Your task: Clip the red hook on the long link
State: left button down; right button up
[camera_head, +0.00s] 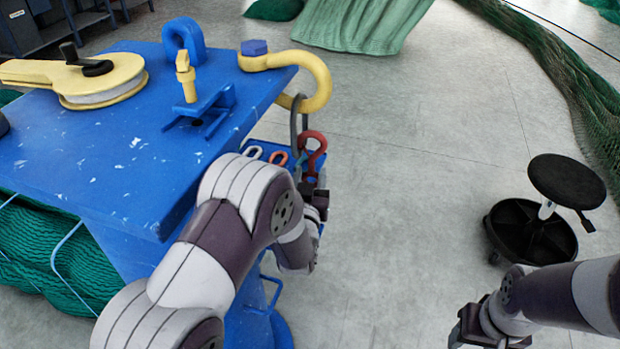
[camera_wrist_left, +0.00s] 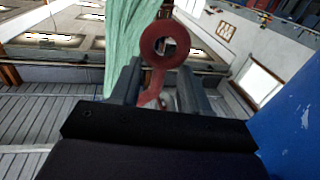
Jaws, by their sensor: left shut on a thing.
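The red hook (camera_head: 316,142) is held upright in my left gripper (camera_head: 311,174), beside the blue table's right edge. In the left wrist view the round eye of the red hook (camera_wrist_left: 168,44) stands above the fingers of my left gripper (camera_wrist_left: 160,92), which are shut on its shank. The long link (camera_head: 294,120) is a grey loop hanging from the big yellow hook (camera_head: 318,80). The red hook is just right of and below the link's lower end; I cannot tell whether they touch. My right gripper (camera_head: 474,326) is low at the right, its jaws unclear.
The blue table (camera_head: 110,160) carries a yellow pulley block (camera_head: 80,78), a blue shackle (camera_head: 183,42) and a yellow post. A small blue shelf below its edge holds a white link (camera_head: 252,152) and an orange link (camera_head: 278,158). A black stool (camera_head: 545,205) stands right on open floor.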

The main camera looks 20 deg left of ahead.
pick_arm(q)
jog(key=shift+a, duration=0.3)
jog(key=shift+s+a+f+b, duration=0.1)
jog(key=shift+a+f+b, duration=0.05)
jog(key=shift+a+b, duration=0.2)
dwell(0.3)
jog(key=shift+a+f, duration=0.15)
jog(key=shift+f, duration=0.15)
dwell(0.3)
jog(key=shift+a+f+b, duration=0.25)
jog(key=shift+f+b, duration=0.4)
jog(key=shift+b, duration=0.15)
jog(key=shift+f, duration=0.2)
jog(key=shift+s+a+f+b, duration=0.1)
jog(key=shift+a+f+b, duration=0.1)
jog(key=shift+f+b, duration=0.35)
jog(key=shift+r, duration=0.1)
dwell(0.4)
